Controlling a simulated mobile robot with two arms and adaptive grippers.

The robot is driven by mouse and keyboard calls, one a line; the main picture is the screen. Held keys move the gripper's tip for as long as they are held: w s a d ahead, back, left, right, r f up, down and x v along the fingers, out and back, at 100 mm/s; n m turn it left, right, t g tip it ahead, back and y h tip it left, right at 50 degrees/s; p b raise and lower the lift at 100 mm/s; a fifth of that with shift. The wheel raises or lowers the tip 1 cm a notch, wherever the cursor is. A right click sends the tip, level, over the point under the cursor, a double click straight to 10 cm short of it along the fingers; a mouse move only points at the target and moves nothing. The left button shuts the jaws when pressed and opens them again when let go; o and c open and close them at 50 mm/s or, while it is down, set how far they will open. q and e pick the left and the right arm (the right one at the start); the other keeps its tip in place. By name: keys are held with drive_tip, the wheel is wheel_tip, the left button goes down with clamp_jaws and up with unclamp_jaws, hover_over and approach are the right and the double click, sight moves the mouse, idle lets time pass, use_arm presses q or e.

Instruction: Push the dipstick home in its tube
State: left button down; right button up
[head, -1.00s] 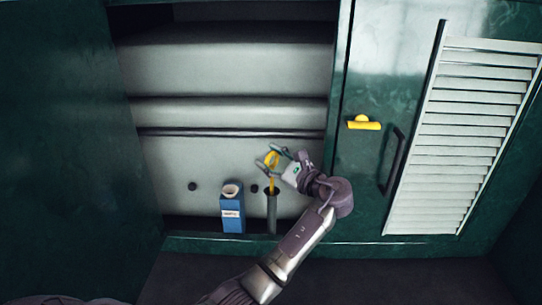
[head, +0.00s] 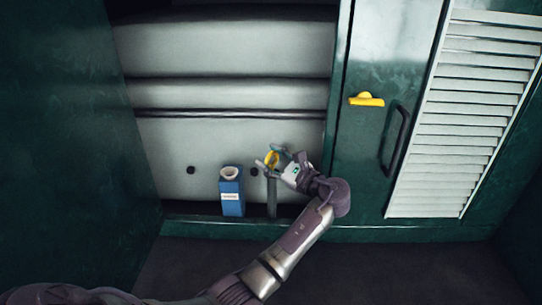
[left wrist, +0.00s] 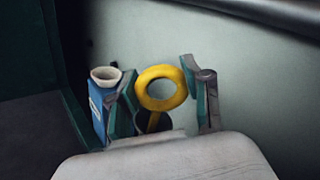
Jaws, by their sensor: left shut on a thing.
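The dipstick has a yellow ring handle (head: 271,159), held by my left gripper (head: 270,162) just above the mouth of the tube. The left wrist view shows the ring (left wrist: 147,91) between the two fingers (left wrist: 163,98), with a short piece of yellow stem below it running down into the dark tube mouth (left wrist: 167,123). The grey upright tube (head: 272,200) stands in front of the pale panel. In the head view my fingers hide the tube's mouth and the stem. My right gripper is not in view.
A blue carton (head: 232,194) with a pale round spout stands close left of the tube. A green door with a yellow handle (head: 366,100), a dark grab bar (head: 395,140) and white louvres (head: 455,120) is at the right. A green sill (head: 330,233) runs below.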

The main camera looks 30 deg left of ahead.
use_arm(q)
drive_tip(key=shift+f, duration=0.55)
drive_tip(key=shift+c, duration=2.1)
unclamp_jaws()
drive_tip(key=o, duration=0.4)
drive_tip(key=shift+r+p, duration=3)
drive_tip(key=shift+r, duration=0.05)
drive_tip(key=shift+f, duration=0.15)
